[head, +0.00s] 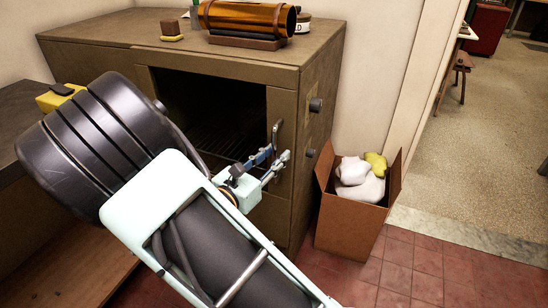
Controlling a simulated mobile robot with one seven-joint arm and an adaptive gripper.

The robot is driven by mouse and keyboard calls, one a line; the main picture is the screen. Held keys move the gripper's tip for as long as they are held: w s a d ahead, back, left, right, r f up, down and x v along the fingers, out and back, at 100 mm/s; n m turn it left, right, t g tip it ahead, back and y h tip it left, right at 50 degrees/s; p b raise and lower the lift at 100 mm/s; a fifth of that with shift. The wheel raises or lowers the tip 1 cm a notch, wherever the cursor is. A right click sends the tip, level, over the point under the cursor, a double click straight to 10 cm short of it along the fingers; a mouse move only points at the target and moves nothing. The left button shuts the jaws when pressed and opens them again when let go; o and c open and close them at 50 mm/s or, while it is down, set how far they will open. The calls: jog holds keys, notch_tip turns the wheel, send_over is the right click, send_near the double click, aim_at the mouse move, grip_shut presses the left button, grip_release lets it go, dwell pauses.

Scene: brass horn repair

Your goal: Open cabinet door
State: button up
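The brown cabinet (215,57) stands against the wall, with a dark rectangular area in its front through which wire racks (225,140) show. I cannot tell whether this is a window in the door or an open gap. A dark upright handle (277,132) sits on the strip right of that area. My gripper (279,153) is at the handle's lower end, its two fingertips visibly apart, one on each side of it in the picture. Contact with the handle cannot be made out. My arm hides the cabinet's lower left front.
On the cabinet top are an amber cylinder on a stand (247,18), a small brush or block (171,30) and a round tin (303,23). Two dark knobs (316,104) stick out on its right side. An open cardboard box (348,218) with cloths is on the red tiles, right of the cabinet.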

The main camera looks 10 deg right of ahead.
grip_shut()
jog(key=shift+s, duration=0.1)
dwell(0.4)
